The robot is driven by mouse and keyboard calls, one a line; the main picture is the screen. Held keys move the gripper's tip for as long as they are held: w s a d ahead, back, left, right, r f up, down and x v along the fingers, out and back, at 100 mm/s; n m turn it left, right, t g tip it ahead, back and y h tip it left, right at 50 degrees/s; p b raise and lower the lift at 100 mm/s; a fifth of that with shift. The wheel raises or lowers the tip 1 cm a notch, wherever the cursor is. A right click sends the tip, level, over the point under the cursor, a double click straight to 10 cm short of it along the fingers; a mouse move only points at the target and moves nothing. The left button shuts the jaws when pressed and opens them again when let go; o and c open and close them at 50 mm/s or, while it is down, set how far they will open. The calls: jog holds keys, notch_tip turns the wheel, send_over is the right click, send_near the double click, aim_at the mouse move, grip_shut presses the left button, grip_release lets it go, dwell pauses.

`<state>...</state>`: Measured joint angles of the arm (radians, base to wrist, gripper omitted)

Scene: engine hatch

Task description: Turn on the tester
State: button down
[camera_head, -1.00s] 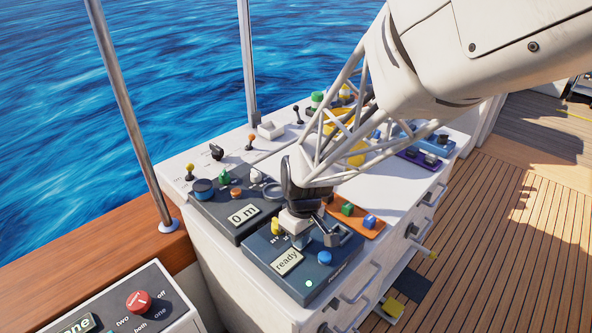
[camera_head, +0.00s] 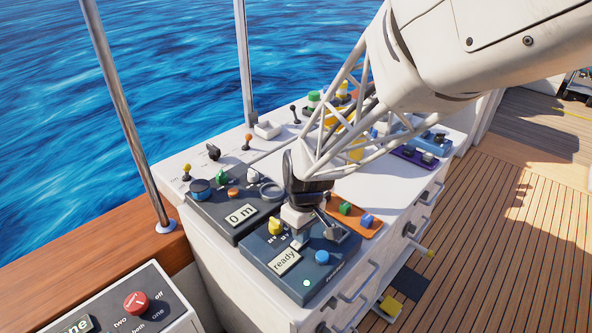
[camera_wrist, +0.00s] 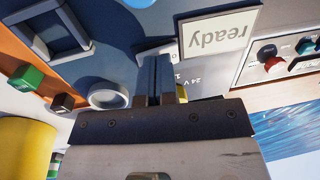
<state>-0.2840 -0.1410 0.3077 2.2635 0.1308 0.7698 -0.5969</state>
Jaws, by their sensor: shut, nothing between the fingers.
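The tester (camera_head: 280,283) is a dark blue-grey box at the front of the white cabinet top. Its display (camera_head: 285,261) reads "ready", also seen in the wrist view (camera_wrist: 220,33). A green lamp (camera_head: 307,283) is lit near its front corner. It has a blue button (camera_head: 322,257) and a yellow knob (camera_head: 275,227). My gripper (camera_head: 298,242) is shut and empty, pointing down over the tester beside the display. In the wrist view its fingertips (camera_wrist: 163,62) are at a pale switch-like part (camera_wrist: 152,47) next to the display; I cannot tell whether they touch.
A dark box reading "0 m" (camera_head: 240,215) stands to the left. Drawer handles jut from the cabinet's right side. A control box with a red knob (camera_head: 137,302) is at the lower left.

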aim_at(295, 247)
notch_tip(295, 247, up, 14)
jog(key=s+a, duration=0.1)
jog(key=shift+s+a+f, duration=0.15)
jog(key=shift+s+a, duration=0.15)
dwell(0.3)
jog(key=shift+d, duration=0.1)
jog(key=s+d+r+m+t+h, duration=0.1)
jog(key=s+d+r+m+t, duration=0.2)
jog(key=s+d+m, duration=0.6)
jog(key=s+d, duration=0.6)
jog(key=d, duration=0.2)
jog(key=shift+s+r, duration=0.25)
jog(key=shift+s, duration=0.1)
jog(key=shift+w+r, duration=0.1)
jog(key=shift+w, duration=0.05)
dwell(1.3)
